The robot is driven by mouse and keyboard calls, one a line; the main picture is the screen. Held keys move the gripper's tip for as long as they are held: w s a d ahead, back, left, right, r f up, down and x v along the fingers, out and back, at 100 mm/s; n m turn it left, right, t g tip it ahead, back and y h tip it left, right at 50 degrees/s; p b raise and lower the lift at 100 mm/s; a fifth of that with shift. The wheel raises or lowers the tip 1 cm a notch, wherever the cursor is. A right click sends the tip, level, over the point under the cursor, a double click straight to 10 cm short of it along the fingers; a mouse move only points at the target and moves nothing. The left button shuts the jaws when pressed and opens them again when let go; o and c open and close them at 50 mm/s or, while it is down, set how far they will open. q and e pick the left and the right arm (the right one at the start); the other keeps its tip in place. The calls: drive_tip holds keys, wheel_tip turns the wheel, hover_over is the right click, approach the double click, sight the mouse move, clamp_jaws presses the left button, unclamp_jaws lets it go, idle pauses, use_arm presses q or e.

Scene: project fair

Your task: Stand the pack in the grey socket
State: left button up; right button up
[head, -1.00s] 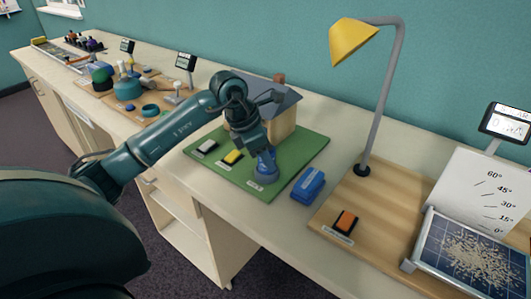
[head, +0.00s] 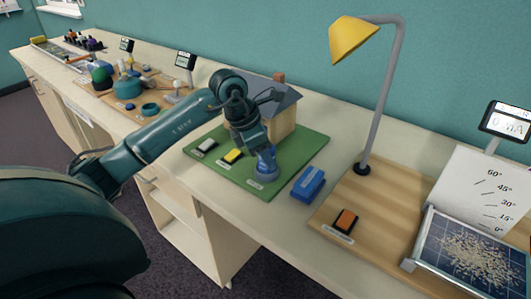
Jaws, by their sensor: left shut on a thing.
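My left gripper (head: 262,146) is shut on a blue piece (head: 266,168) with a rounded, wider base, at the front right of the green mat (head: 290,170). The fingers hide its upper part, and I cannot tell whether its base touches the mat. A blue box-shaped pack (head: 308,184) lies on the counter just right of the mat, apart from the gripper. A small pale grey block with a dark base (head: 205,146) sits at the mat's left; I cannot tell whether it is the grey socket. My right gripper is out of view.
A yellow block (head: 232,156) and a model house (head: 282,116) are on the mat near my gripper. A yellow lamp (head: 354,40) stands on a wooden board (head: 375,195) at right, with an orange-and-black block (head: 346,220). Bare counter (head: 265,222) shows in front.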

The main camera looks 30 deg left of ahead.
use_arm(q)
drive_tip(key=shift+f, duration=0.1)
idle(0.4)
drive_tip(key=shift+f+b, duration=0.5)
drive_tip(key=shift+b, duration=0.05)
drive_tip(key=o, duration=0.8)
drive_tip(key=shift+p+v, duration=1.55)
drive_tip(key=shift+v, duration=1.15)
drive_tip(key=p+v, duration=0.2)
drive_tip(key=v, duration=0.3)
drive_tip(key=shift+s+r, duration=0.1)
drive_tip(key=shift+r, duration=0.2)
